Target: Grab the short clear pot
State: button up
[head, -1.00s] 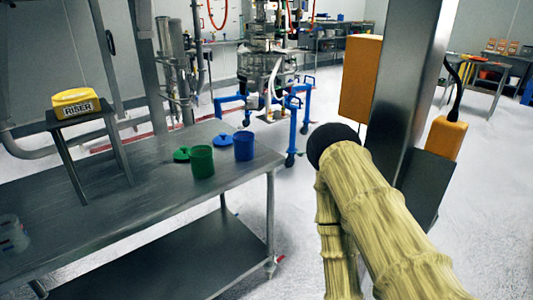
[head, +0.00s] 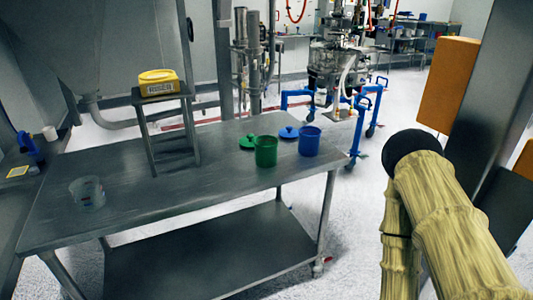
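A short clear pot (head: 88,192) stands upright on the left part of the grey metal table (head: 200,198) in the head view. It is see-through and looks empty. My arm, in a yellowish cover with a black round joint, fills the right side of the view. It is well apart from the pot, beyond the table's right end. My gripper is outside the picture, so its state does not show.
A green pot (head: 265,151) and a blue pot (head: 310,141) stand at the table's right end, with a green lid (head: 247,142) and blue lid (head: 289,132) beside them. A riser (head: 160,97) bears a yellow container (head: 158,83). White floor lies right of the table.

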aim_at(88, 192)
jog(key=u, duration=1.4)
jog(key=k, duration=1.25)
jog(key=u, duration=0.75)
jog(key=i, duration=1.4)
jog(key=z, duration=0.6)
